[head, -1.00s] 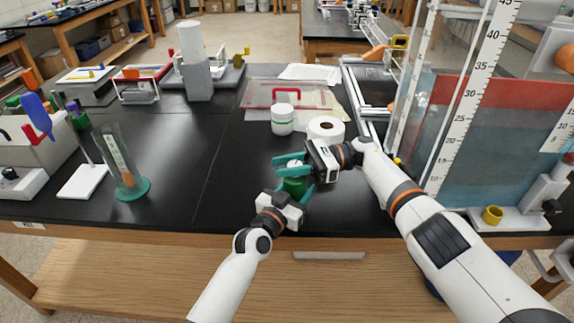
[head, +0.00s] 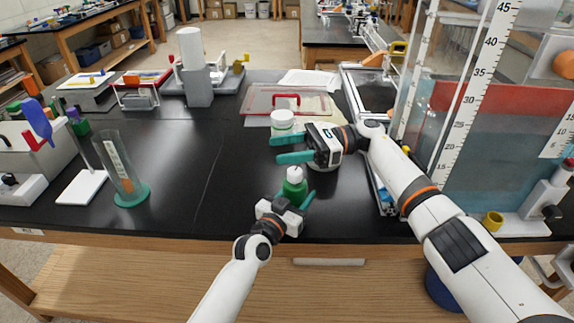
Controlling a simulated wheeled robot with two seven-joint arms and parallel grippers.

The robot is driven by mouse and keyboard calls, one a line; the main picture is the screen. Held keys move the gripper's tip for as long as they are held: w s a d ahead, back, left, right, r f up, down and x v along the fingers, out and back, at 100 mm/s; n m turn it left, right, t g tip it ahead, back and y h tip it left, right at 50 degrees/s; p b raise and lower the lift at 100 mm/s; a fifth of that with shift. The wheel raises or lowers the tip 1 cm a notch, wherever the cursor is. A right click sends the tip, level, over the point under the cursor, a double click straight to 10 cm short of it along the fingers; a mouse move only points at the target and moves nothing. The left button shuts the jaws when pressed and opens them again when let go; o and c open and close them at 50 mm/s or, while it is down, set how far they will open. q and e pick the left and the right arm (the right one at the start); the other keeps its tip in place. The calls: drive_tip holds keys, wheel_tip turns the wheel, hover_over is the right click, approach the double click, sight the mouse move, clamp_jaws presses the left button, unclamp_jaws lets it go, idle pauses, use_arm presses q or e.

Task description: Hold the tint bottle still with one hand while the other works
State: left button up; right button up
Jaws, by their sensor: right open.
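The tint bottle (head: 295,187) is a small green bottle with a white top, upright near the front edge of the black bench. My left gripper (head: 293,198) has its teal fingers on either side of the bottle's body and is shut on it. The bottle's lower part is hidden by this gripper. My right gripper (head: 276,149) is open and empty, above and behind the bottle, with its fingers pointing left. It is apart from the bottle's white top.
A white jar (head: 282,121) stands just behind my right gripper, which mostly hides a white roll. A tall scaled tank (head: 480,130) stands at the right. A glass cylinder (head: 118,165) on a green base stands left. The bench between the cylinder and bottle is clear.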

drive_tip(key=shift+r, duration=1.7)
drive_tip(key=m+t, duration=0.4)
drive_tip(key=t, duration=0.1)
hover_over(287, 178)
drive_tip(key=s+d, duration=0.1)
drive_tip(key=d, duration=0.1)
drive_tip(key=f, duration=0.7)
drive_tip(key=shift+s+d, duration=0.15)
drive_tip(key=shift+d, duration=0.05)
drive_tip(key=d+f+m+t, duration=0.1)
drive_tip(key=t, duration=0.1)
drive_tip(key=s+d+f+m+t+h, duration=0.1)
drive_tip(key=d+f+m+t, duration=0.1)
drive_tip(key=s+d+f+m+t, duration=0.1)
drive_tip(key=d+f+t, duration=0.1)
drive_tip(key=t, duration=0.1)
drive_tip(key=shift+s+m+h, duration=0.25)
drive_tip(key=shift+m+h, duration=0.05)
drive_tip(key=w+a+t, duration=0.1)
drive_tip(key=a, duration=0.1)
drive_tip(key=w+a+m+t, duration=0.1)
drive_tip(key=a, duration=0.2)
drive_tip(key=w+a+t+h, duration=0.1)
drive_tip(key=a, duration=0.1)
drive_tip(key=shift+w+a+r+m, duration=0.15)
drive_tip(key=shift+w+r+m, duration=0.15)
drive_tip(key=shift+w+m, duration=0.1)
